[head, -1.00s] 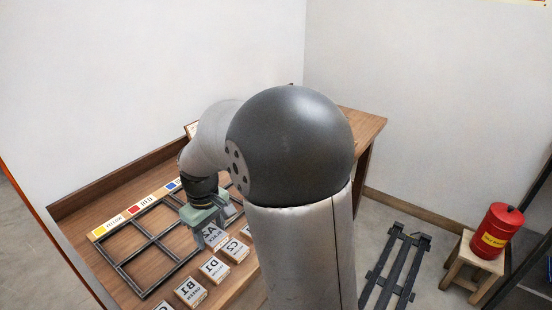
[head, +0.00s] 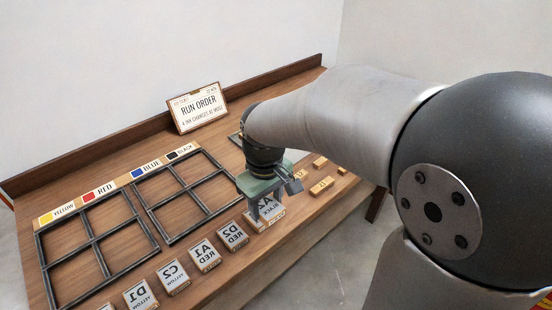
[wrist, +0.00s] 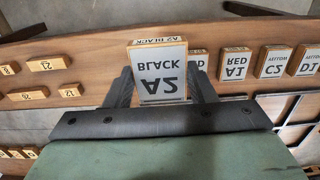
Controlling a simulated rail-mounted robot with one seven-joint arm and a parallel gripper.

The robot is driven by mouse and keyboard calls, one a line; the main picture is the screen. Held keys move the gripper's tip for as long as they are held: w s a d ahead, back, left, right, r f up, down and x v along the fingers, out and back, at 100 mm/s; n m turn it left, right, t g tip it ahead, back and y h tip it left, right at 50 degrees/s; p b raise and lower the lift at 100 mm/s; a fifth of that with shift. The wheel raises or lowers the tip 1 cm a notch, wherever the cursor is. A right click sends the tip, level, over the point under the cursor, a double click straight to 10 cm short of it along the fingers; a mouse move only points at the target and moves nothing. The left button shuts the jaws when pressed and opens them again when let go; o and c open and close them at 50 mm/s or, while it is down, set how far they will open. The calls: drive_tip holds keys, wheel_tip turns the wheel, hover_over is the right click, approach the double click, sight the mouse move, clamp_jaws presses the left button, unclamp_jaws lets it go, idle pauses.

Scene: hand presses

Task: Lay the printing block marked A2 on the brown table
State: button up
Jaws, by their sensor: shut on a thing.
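The printing block marked A2 BLACK (head: 268,211) is a white-faced block with wooden sides. My gripper (head: 264,206) is shut on it, with one dark finger at each side. The wrist view shows the block (wrist: 160,80) between the fingers, its lettered face turned to the camera. In the head view it appears at the right end of the row of blocks, near the front edge of the brown table (head: 228,138). I cannot tell whether it touches the tabletop.
Blocks D2 (head: 233,236), A1 (head: 204,255), C2 (head: 173,277) and others stand along the front edge. Dark metal frames (head: 152,249) lie behind them. A Run Order sign (head: 198,107) stands at the back. Small wooden pieces (head: 321,186) lie to the right.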

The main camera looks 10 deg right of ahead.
drive_tip(key=w+d+f, duration=0.2)
drive_tip(key=w+f, duration=0.1)
drive_tip(key=w+d+f, duration=0.2)
drive_tip(key=w, duration=0.2)
drive_tip(key=w+d+f+p, duration=0.1)
drive_tip(key=w+d+f, duration=0.1)
drive_tip(key=w+f, duration=0.1)
drive_tip(key=shift+w+f, duration=0.25)
drive_tip(key=shift+f, duration=0.05)
drive_tip(key=shift+w+d+f, duration=0.15)
drive_tip(key=shift+w+f, duration=0.1)
drive_tip(key=shift+f, duration=1.7)
drive_tip(key=shift+f, duration=0.2)
drive_tip(key=o, duration=1)
drive_tip(key=shift+r, duration=0.15)
